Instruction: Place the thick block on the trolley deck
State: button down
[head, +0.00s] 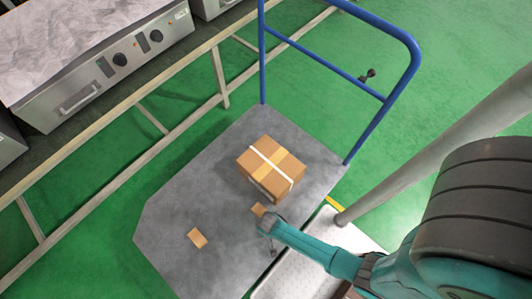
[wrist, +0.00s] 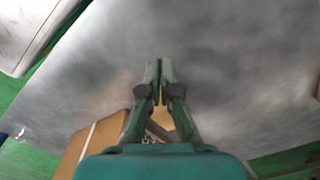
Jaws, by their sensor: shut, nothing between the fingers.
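The trolley deck (head: 178,198) is a flat grey plate with a blue push handle. One small tan block (head: 197,238) lies on its front left part. Another small tan block (head: 258,210) is by my gripper (head: 267,224), partly hidden; I cannot tell whether they touch. I cannot tell which block is the thick one. My gripper is low over the deck's right side, shut and empty. In the wrist view its fingers (wrist: 160,72) meet in front of the grey deck (wrist: 230,50), and a tan patch (wrist: 160,120) shows between the finger links.
A cardboard box (head: 265,168) with a white strap stands on the deck behind my gripper. The blue handle (head: 385,95) rises at the back. A bench with metal appliances (head: 105,62) runs along the left. A grey post (head: 420,155) stands at right. The deck's left part is mostly clear.

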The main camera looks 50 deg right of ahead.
aim_at(262, 210)
notch_tip(262, 210, down, 4)
jog(key=shift+r, duration=0.25)
jog(key=shift+w+d+r, duration=0.1)
jog(key=shift+w+d, duration=0.35)
jog(key=shift+w, duration=0.2)
jog(key=shift+w+d, duration=0.4)
jog(key=shift+w, duration=0.2)
jog(key=shift+w+d, duration=0.25)
jog(key=shift+w, duration=0.1)
jog(key=w+d, duration=0.1)
jog(key=w, duration=0.1)
jog(key=w+d, duration=0.1)
jog(key=w, duration=0.1)
jog(key=w+d, duration=0.2)
jog(key=shift+w, duration=0.1)
